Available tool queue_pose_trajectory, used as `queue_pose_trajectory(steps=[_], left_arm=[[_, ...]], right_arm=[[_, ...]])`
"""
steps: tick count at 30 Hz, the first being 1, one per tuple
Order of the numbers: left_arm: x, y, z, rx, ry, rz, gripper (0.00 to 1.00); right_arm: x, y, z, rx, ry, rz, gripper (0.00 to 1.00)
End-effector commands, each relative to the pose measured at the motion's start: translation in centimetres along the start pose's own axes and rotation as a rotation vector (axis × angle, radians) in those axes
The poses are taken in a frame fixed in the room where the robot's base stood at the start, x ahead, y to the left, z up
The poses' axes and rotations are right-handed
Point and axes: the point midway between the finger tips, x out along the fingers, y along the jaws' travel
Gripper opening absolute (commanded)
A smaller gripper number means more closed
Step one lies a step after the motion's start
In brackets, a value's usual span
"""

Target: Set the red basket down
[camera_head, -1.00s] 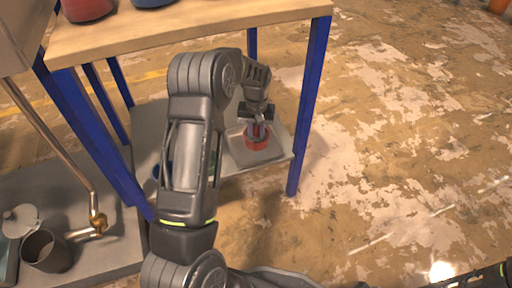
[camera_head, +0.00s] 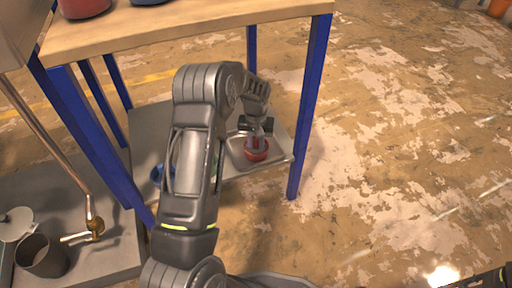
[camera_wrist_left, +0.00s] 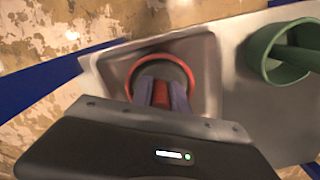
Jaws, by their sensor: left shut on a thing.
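The red basket (camera_head: 256,154) is at the lower grey shelf under the wooden tabletop, over a shallow square basin (camera_head: 236,148). In the left wrist view its round red rim (camera_wrist_left: 205,58) lies inside the basin's outline. My left gripper (camera_head: 257,140) reaches down from above and is shut on the basket; its fingertips (camera_wrist_left: 160,95) close on a red part in the middle of the basket. The basket's underside is hidden, so I cannot tell whether it touches the basin floor. My right gripper is out of view.
A green basket (camera_wrist_left: 268,52) stands right of the basin in the wrist view. A blue object (camera_head: 157,174) is partly hidden behind my left arm. Blue table legs (camera_head: 312,105) flank the shelf; the wooden tabletop (camera_head: 200,27) is above. Open floor lies right.

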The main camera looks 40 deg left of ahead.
Motion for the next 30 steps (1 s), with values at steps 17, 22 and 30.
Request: queue_pose_trajectory(steps=[17, 22, 30], left_arm=[[0.3, 0.0, 0.0, 0.000, -0.001, 0.000, 0.41], [-0.5, 0.0, 0.0, 0.000, 0.000, 0.000, 0.41], [-4.6, 0.0, 0.0, 0.000, 0.001, 0.000, 0.41]], right_arm=[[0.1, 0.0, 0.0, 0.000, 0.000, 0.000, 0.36], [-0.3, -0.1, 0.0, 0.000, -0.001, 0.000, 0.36], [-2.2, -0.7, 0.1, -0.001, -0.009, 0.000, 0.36]])
